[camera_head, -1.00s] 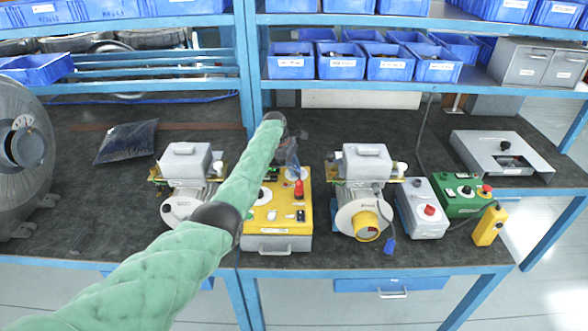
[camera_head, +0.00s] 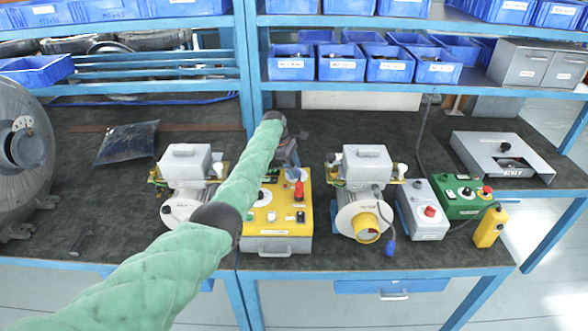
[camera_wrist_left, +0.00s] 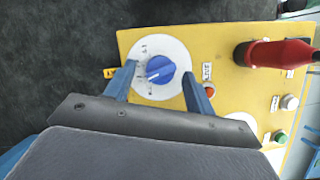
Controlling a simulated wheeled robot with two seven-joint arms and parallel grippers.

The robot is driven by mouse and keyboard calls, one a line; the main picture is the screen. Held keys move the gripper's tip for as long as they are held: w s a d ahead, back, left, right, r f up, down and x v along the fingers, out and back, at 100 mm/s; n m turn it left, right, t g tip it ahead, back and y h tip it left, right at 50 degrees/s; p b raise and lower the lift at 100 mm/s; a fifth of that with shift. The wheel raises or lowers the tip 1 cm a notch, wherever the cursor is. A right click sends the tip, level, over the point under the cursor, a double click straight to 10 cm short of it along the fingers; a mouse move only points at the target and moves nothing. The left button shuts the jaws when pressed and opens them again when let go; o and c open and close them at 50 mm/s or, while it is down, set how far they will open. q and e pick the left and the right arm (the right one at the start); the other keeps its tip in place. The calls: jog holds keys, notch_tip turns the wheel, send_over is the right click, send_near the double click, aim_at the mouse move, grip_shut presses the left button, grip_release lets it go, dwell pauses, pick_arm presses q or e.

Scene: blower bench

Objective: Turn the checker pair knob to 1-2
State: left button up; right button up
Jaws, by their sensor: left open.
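The checker (camera_head: 279,215) is a yellow-topped box with a grey front and handle, on the bench between two blower units. In the left wrist view its yellow top (camera_wrist_left: 215,50) fills the right side. The pair knob (camera_wrist_left: 160,69) is blue with a white pointer line, on a round white dial (camera_wrist_left: 160,45). The pointer slants toward the lower left; the dial marks are too small to read. My left gripper (camera_wrist_left: 158,85) is open, its two blue fingers on either side of the knob, with gaps visible. In the head view my left arm hides part of the checker. My right gripper is not in view.
A red switch lever (camera_wrist_left: 275,53) stands up from the checker beside the dial. Blower units stand left (camera_head: 186,185) and right (camera_head: 362,190) of the checker. A grey box with a red button (camera_head: 424,210) and a green box (camera_head: 462,194) sit farther right.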

pick_arm(q)
jog(key=b+v, duration=0.2)
jog(key=v, duration=0.4)
jog(key=shift+w+f, duration=0.1)
jog(key=shift+a+r, duration=0.3)
jog(key=shift+r, duration=0.3)
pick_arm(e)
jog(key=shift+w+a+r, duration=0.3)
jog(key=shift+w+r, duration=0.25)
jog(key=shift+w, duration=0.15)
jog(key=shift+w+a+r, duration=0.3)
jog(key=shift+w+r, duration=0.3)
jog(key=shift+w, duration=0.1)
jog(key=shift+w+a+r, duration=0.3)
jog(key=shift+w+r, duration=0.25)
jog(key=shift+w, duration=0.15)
